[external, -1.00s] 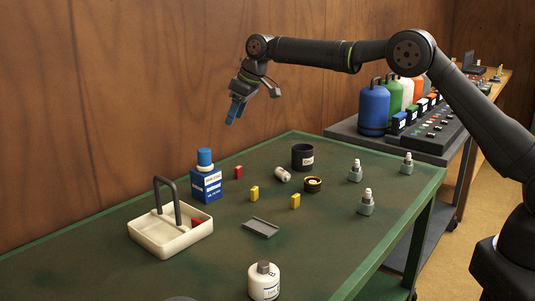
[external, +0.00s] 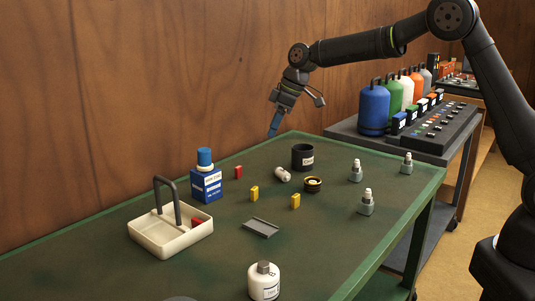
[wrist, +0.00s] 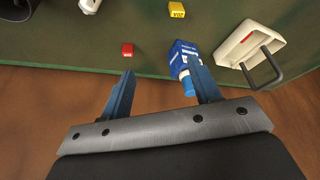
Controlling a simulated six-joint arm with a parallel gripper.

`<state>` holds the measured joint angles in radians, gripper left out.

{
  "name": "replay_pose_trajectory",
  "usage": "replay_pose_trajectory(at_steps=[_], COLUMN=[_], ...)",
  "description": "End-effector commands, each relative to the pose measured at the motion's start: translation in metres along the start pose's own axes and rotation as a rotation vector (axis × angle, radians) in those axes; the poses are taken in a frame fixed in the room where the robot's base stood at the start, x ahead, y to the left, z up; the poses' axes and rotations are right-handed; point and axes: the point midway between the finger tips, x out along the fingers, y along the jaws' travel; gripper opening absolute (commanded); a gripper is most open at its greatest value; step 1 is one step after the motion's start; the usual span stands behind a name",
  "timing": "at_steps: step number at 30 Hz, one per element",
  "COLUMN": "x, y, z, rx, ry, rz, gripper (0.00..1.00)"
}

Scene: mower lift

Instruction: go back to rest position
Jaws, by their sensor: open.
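My gripper (external: 274,124) is in the air above the back edge of the green table (external: 330,262), close to the wooden wall. Its blue fingers point down. In the wrist view my gripper (wrist: 162,88) shows two blue fingers spread apart with nothing between them. The blue bottle with a blue cap (external: 206,178) stands on the table below and to the left of my gripper. In the wrist view the bottle (wrist: 184,62) appears beyond the right finger. A red block (external: 238,172) lies near it, apart from my gripper.
A white tray with a dark handle (external: 160,244) sits at the left and holds a red piece. Yellow blocks (external: 295,201), a black cup (external: 302,156), grey fittings (external: 366,202) and a white bottle (external: 264,282) stand on the table. Coloured canisters (external: 373,108) stand on a side bench.

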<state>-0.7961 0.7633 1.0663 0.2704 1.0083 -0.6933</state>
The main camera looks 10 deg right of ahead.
Motion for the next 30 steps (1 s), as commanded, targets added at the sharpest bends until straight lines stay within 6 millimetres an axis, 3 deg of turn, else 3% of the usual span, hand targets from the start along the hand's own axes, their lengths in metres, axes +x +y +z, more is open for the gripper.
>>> replay_pose_trajectory(at_steps=[24, 30], x=[-0.013, -0.015], y=[-0.048, -0.058], z=[0.124, 0.147], rx=[-0.115, -0.134], ry=[0.005, 0.004], rz=[-0.045, -0.049], gripper=[0.57, 0.57])
